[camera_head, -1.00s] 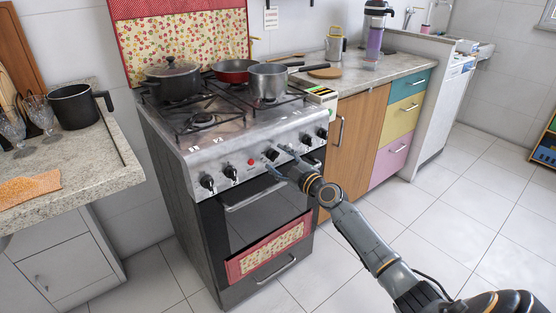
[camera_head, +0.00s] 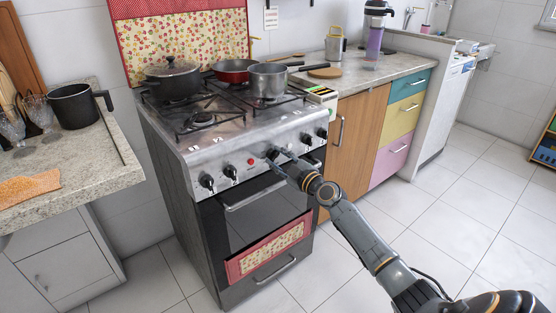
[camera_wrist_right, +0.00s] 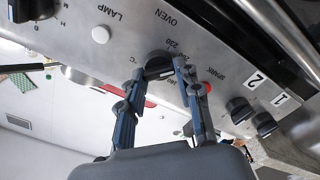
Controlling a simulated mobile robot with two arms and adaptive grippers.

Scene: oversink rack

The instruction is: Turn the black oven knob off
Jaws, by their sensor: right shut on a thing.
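The black oven knob (camera_wrist_right: 157,62) sits on the stove's steel front panel, under the printed word OVEN and beside temperature numbers, in the right wrist view. My right gripper (camera_wrist_right: 160,72) has its two fingers on either side of the knob and is shut on it. In the head view the right gripper (camera_head: 279,160) is at the middle of the panel and largely covers the knob. The knob's exact pointer position is hard to read. My left gripper is not in view.
The stove (camera_head: 180,145) has other black knobs (camera_head: 207,182) on both sides and a red spark button (camera_head: 250,161). A white lamp button (camera_wrist_right: 100,34) is near the oven knob. The oven door handle (camera_head: 250,196) runs below. Pots stand on top.

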